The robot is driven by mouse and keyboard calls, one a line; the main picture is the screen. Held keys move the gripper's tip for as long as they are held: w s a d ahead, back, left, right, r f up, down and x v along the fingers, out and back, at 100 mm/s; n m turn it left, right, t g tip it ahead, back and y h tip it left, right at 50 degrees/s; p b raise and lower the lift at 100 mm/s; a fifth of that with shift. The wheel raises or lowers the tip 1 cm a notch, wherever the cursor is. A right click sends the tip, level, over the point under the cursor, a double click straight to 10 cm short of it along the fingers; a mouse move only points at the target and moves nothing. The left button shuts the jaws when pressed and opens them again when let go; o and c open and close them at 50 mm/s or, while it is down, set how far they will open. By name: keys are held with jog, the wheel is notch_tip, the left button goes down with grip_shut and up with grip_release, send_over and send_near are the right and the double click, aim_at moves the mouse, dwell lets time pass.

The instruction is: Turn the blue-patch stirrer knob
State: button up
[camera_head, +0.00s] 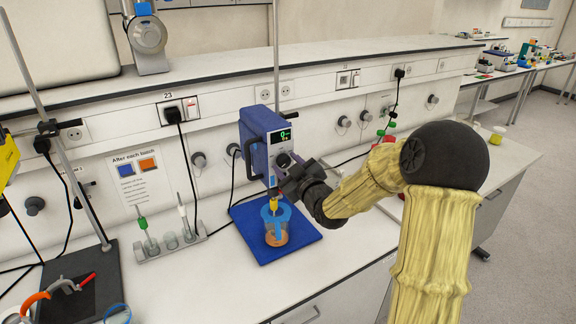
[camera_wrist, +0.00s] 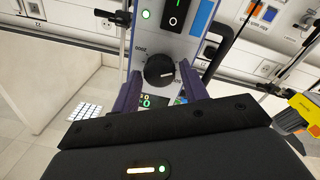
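The blue stirrer (camera_head: 257,130) stands upright on a blue base plate (camera_head: 262,240) on the bench. A blue patch (camera_wrist: 203,17) is beside the switch in the wrist view. My gripper (camera_wrist: 160,75) is open, one purple finger on each side of the knob with a gap on both sides. I cannot tell whether the fingertips reach around it. In the head view my gripper (camera_head: 292,174) is close in front of the stirrer's face, partly hiding it.
A blue-rimmed vessel (camera_head: 276,217) with orange-brown contents stands on the plate under the stirrer. A probe rack (camera_head: 168,242) stands to the left. A notice (camera_head: 137,177) with blue and orange patches hangs on the wall. A shelf runs above. The bench front is clear.

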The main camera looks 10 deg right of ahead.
jog(key=c, duration=0.6)
jog(key=shift+c, duration=0.2)
jog(key=shift+m, duration=0.5)
jog(key=m, duration=0.4)
jog(key=shift+m+b, duration=0.3)
jog(key=shift+b, duration=0.05)
jog(key=m, duration=0.2)
jog(key=m+p, duration=0.1)
jog(key=m, duration=0.2)
jog(key=shift+d+r+g, duration=0.15)
jog(key=shift+g, duration=0.15)
jog(key=m+p, duration=0.3)
jog(key=m, duration=0.3)
jog(key=m+p, duration=0.2)
jog(key=m, duration=0.2)
jog(key=shift+w+d+y, duration=0.1)
jog(key=shift+y, duration=0.2)
jog(key=shift+m+p, duration=0.4)
jog(key=shift+m, duration=0.9)
jog(key=shift+f, duration=0.2)
